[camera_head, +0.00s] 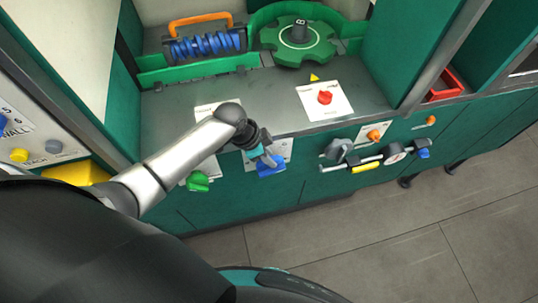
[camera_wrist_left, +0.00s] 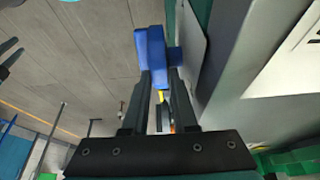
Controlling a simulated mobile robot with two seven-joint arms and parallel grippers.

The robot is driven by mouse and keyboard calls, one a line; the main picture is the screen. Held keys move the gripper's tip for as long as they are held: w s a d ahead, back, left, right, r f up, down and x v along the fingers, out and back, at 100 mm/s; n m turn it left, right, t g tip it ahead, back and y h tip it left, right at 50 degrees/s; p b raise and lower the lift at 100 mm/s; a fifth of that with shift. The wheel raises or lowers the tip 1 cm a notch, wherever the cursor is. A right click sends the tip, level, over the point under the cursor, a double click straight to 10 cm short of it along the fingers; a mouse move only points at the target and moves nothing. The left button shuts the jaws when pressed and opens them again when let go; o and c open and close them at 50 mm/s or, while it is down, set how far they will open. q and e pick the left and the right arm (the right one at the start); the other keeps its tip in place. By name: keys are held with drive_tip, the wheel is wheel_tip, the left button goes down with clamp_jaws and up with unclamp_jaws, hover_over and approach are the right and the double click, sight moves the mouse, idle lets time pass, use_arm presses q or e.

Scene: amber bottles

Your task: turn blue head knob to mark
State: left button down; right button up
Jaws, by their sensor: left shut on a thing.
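The blue head knob (camera_head: 270,168) sits on a white plate (camera_head: 282,147) on the front face of the green machine. My left gripper (camera_head: 261,158) comes in from the left and is shut on this knob. In the left wrist view, the blue knob (camera_wrist_left: 152,55) lies at the tips of the two dark fingers (camera_wrist_left: 160,85), next to the plate (camera_wrist_left: 189,45). Any mark for the knob is hidden or too small to tell. My right gripper is not in view.
A green knob (camera_head: 197,181) is left of the gripper. A red knob (camera_head: 325,97) is on the grey top. The floor (camera_head: 400,240) in front is clear.

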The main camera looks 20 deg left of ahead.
sight(279, 158)
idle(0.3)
use_arm(q)
drive_tip(key=shift+w+d+r+g+y+p, duration=0.3)
drive_tip(key=shift+y+p, duration=0.2)
drive_tip(key=shift+p, duration=0.35)
drive_tip(key=shift+w+d+f+g+y+p, duration=0.15)
drive_tip(key=shift+d+g+y+p, duration=0.2)
drive_tip(key=shift+g+y, duration=0.2)
drive_tip(key=shift+w+d+y, duration=0.1)
drive_tip(key=shift+y, duration=0.25)
drive_tip(key=shift+w+d+f+g+y, duration=0.15)
drive_tip(key=shift+d+f+g+y, duration=0.1)
drive_tip(key=shift+g+y, duration=0.3)
drive_tip(key=shift+w+d+f+g+y+b, duration=0.1)
drive_tip(key=shift+d+f+g+y+b, duration=0.1)
drive_tip(key=shift+g+y+b, duration=0.5)
drive_tip(key=shift+y, duration=0.25)
